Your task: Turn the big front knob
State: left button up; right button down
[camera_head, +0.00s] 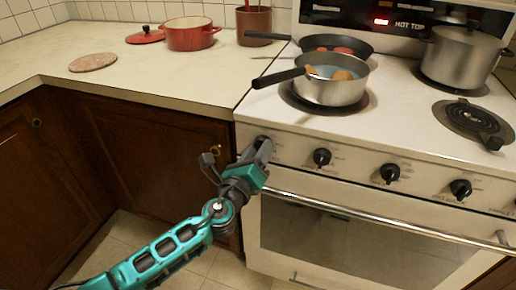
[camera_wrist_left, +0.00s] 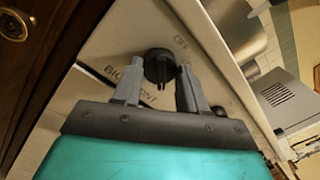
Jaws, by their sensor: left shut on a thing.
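My left gripper (camera_head: 263,148) is at the left end of the white stove's front panel. It is shut on a black knob, which it hides in the head view. In the left wrist view this knob (camera_wrist_left: 159,64) shows between the two fingers of the gripper (camera_wrist_left: 157,88), with printed lettering beside it. Other black knobs sit along the same panel to the right: one close by (camera_head: 322,157), one in the middle (camera_head: 390,173) and one further right (camera_head: 460,189). My right gripper is not in view.
A saucepan (camera_head: 335,90) with food stands on the front left burner, its handle over the counter. A frying pan (camera_head: 350,42) and a steel pot (camera_head: 460,55) stand behind. The oven handle (camera_head: 380,217) runs below the knobs. Wooden cabinets (camera_head: 150,140) are left.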

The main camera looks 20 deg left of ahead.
pick_arm(q)
jog(key=shift+m, duration=0.4)
jog(key=o, duration=1)
jog(key=shift+o, duration=0.2)
jog(key=s+a, duration=0.1)
jog(key=s, duration=1.1)
jog(key=shift+s+f+b, duration=0.3)
jog(key=shift+s+b, duration=0.1)
jog(key=shift+a, duration=0.1)
